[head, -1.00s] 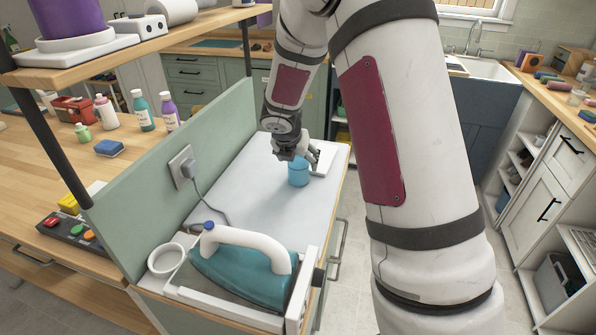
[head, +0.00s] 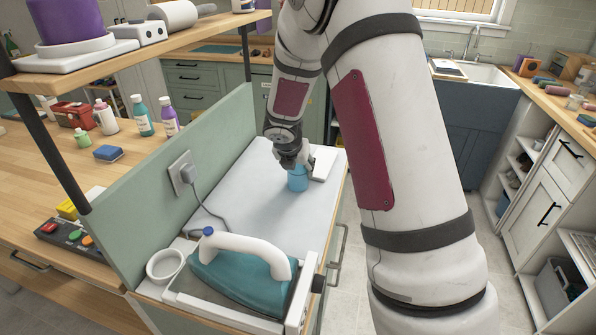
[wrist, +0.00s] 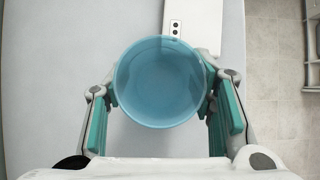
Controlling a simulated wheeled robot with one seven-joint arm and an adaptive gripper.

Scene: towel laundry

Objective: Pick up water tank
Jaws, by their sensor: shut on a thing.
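The water tank looks like a light blue cup (head: 298,180) on the white ironing surface (head: 262,215), near its far right end. In the wrist view the blue cup (wrist: 160,82) is seen from above, round and open at the top. My gripper (head: 296,163) is at the cup from above. In the wrist view the two teal-padded fingers (wrist: 162,108) stand on either side of the cup and are shut on it. I cannot tell whether the cup's bottom touches the surface.
A teal iron (head: 240,275) with a white handle sits in a holder at the near end. A white ring (head: 165,265) is beside it. A cord runs to an outlet (head: 184,172) on the green panel (head: 215,150). A white plate (head: 325,163) lies by the cup.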

